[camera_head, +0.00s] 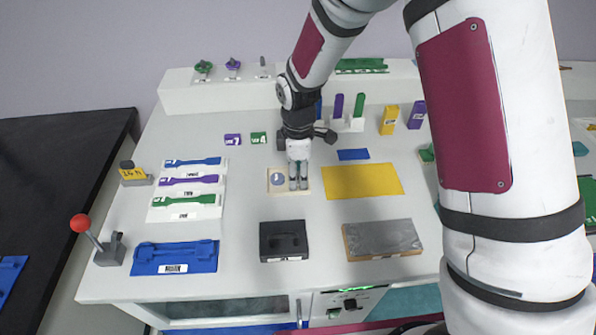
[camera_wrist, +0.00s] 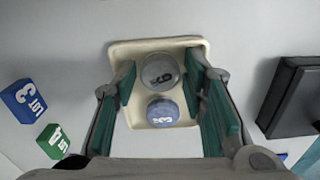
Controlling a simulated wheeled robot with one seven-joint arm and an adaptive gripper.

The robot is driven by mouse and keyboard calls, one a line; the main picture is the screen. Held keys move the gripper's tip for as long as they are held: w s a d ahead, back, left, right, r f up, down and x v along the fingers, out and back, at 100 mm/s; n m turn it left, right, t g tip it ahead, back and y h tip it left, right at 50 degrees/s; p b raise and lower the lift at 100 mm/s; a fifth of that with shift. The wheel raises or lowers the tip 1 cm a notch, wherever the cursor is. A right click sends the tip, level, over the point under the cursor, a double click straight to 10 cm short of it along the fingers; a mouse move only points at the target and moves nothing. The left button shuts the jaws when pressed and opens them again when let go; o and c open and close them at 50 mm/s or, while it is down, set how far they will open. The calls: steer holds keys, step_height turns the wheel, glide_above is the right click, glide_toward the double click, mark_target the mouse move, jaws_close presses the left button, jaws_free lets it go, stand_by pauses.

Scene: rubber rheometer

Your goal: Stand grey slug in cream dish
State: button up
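The cream dish (camera_wrist: 200,42) lies below my gripper in the wrist view; in the head view the dish (camera_head: 288,170) is on the table just in front of my arm. The grey slug (camera_wrist: 161,71) shows its round, numbered end face up, within the dish's outline and between my fingertips. A blue slug (camera_wrist: 163,113) marked 3 is beside it in the dish, nearer my palm in the picture. My gripper (camera_wrist: 160,75) has its teal-padded fingers apart, with gaps on both sides of the grey slug. In the head view my gripper (camera_head: 298,182) hides the grey slug.
A black device (camera_wrist: 292,95) is to the right. In the head view a yellow mat (camera_head: 362,181) lies right of the dish and a dark block (camera_head: 284,241) in front.

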mark_target(298, 176)
step_height(298, 176, up, 12)
steer(key=shift+r, duration=0.2)
stand_by(0.5)
steer(key=s+d+r+m+t, duration=0.3)
steer(key=s+d+r+m, duration=0.95)
steer(key=s+r, duration=0.35)
steer(key=s+d+f+m+t, duration=0.1)
steer(key=s+m, duration=0.3)
steer(key=s, duration=0.5)
steer(key=shift+s+d+m, duration=0.2)
steer(key=shift+d+m, duration=0.15)
steer(key=shift+d, duration=0.45)
steer(key=shift+d+f, duration=0.1)
